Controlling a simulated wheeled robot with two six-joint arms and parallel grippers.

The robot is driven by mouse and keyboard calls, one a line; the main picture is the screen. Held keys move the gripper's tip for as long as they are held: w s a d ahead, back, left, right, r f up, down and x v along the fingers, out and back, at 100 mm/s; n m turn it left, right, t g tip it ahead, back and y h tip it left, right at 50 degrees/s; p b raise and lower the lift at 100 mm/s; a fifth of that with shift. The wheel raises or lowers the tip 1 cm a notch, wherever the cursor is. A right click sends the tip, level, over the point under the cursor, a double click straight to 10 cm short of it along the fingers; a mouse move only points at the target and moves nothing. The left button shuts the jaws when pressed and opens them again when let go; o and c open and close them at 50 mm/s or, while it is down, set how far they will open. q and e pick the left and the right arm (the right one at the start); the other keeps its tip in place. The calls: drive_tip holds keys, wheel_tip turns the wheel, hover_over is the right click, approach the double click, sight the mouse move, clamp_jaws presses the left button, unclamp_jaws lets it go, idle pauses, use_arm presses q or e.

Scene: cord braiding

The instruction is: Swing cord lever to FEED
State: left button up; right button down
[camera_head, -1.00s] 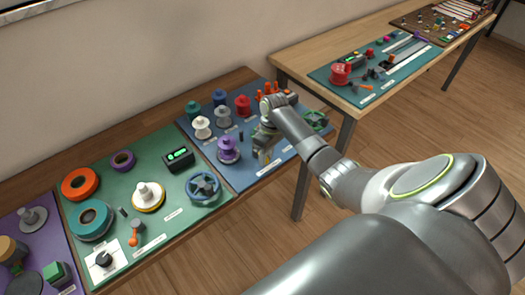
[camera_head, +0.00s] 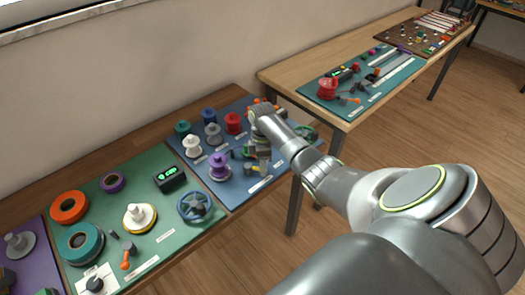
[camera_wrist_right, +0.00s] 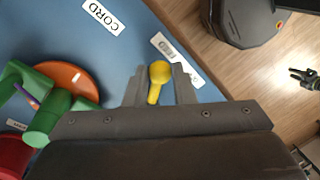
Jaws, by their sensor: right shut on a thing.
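The cord lever (camera_wrist_right: 158,73) shows in the right wrist view as a yellow stick with a round knob. It stands between the two grey fingers of my right gripper (camera_wrist_right: 157,88), which is shut on it. My left gripper is not in view.
In the wrist view a green part with an orange disc (camera_wrist_right: 77,78) sits left of the fingers. In the head view a purple spool (camera_head: 219,168) and several other spools stand left of the gripper. A green wheel (camera_head: 308,135) lies to its right, partly hidden.

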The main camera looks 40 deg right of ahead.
drive_tip(key=shift+w+r, duration=0.1)
drive_tip(key=shift+w, duration=0.05)
idle(0.3)
drive_tip(key=c, duration=1.2)
unclamp_jaws()
drive_tip(key=shift+c, duration=0.2)
wheel_tip(320, 180, up, 17)
drive_tip(key=w+d+p, duration=0.1)
drive_tip(key=w+p, duration=0.1)
drive_tip(key=p, duration=0.2)
drive_tip(key=shift+w+d, duration=0.35)
drive_tip(key=shift+d, duration=0.05)
